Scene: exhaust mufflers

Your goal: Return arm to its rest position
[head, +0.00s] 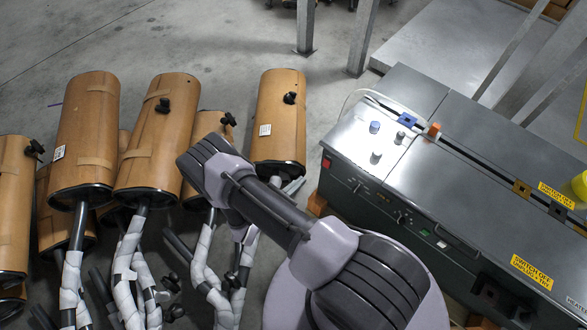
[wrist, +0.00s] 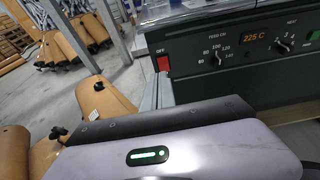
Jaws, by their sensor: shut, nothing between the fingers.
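My gripper (wrist: 158,78) shows in the wrist view as grey fingers rising past the dark edge of my pale wrist housing, shut with nothing between them. In that view the fingertips appear just below and left of the red OFF switch (wrist: 162,63) on the machine's front panel; I cannot tell the gap. In the head view my arm (head: 265,210) is folded, with its elbow up over the mufflers. Most of the wrist is hidden behind it. Grey tips (head: 292,187) that appear to be my gripper show beside the right muffler's lower end.
Several brown wrapped mufflers (head: 157,135) with pipes crowd the floor at left; one (head: 280,115) stands close to my arm. A grey machine (head: 390,160) with knobs and yellow labels fills the right. Metal posts (head: 362,35) stand behind. Clear floor (head: 220,40) lies at the back.

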